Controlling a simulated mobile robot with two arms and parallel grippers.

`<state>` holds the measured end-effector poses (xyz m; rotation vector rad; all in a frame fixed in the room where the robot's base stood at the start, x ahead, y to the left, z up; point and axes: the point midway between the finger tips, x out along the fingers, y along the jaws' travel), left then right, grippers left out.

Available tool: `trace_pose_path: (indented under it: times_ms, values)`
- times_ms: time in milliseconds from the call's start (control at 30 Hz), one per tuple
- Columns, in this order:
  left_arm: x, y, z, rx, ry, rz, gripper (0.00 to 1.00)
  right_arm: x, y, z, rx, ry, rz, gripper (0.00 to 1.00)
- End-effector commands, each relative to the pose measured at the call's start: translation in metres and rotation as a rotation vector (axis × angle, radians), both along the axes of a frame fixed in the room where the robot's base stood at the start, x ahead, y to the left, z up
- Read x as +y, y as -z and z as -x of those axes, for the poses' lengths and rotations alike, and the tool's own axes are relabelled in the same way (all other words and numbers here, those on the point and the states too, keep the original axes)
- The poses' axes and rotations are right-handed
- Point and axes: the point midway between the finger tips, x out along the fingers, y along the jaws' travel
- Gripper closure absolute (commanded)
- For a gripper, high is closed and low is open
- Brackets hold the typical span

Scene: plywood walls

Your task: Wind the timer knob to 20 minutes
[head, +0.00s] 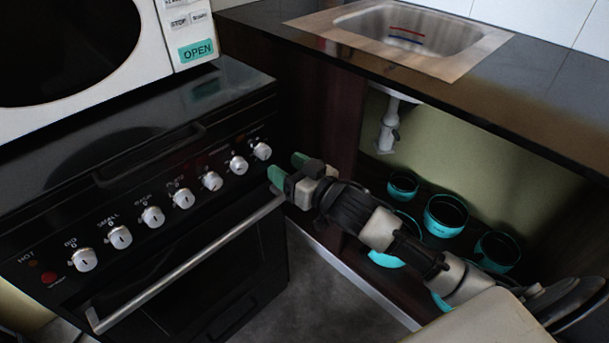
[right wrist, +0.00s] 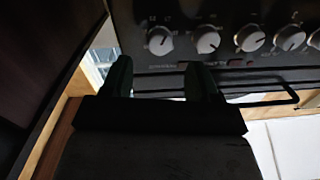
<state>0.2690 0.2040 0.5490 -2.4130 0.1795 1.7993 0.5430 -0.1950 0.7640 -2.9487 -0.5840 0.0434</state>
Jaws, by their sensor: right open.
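The black stove's front panel has a row of several silver knobs. The rightmost knob (head: 262,151) has a label too small to read, so I cannot tell which knob is the timer. In the right wrist view, which looks upside down, the end knob (right wrist: 159,41) is beyond my fingers. My right gripper (head: 288,167) is open, with green fingertips, just right of the rightmost knob and apart from it. Its two dark fingers (right wrist: 158,76) show with nothing between them. My left gripper is not in view.
The oven handle (head: 190,262) runs below the knobs, and a black rail (head: 150,152) sits above them. A white microwave (head: 180,50) stands on the stove. A sink counter (head: 480,90) is at right, with turquoise-rimmed pots (head: 446,214) beneath.

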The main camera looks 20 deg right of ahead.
Motion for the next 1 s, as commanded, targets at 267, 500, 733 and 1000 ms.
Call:
trace_pose_path:
  times_ms: [267, 500, 733, 1000]
  values:
    - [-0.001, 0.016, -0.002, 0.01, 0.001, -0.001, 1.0, -0.016, 0.0, 0.039, 0.002, 0.0, 0.0, 0.4]
    - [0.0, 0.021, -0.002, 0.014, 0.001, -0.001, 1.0, -0.021, 0.0, 0.05, 0.0, 0.0, 0.0, 0.4]
    - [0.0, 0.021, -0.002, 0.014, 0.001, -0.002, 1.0, -0.021, 0.0, 0.051, 0.0, 0.0, 0.0, 0.4]
    - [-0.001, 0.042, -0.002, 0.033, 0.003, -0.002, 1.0, -0.018, -0.003, 0.058, -0.005, 0.003, 0.002, 0.4]
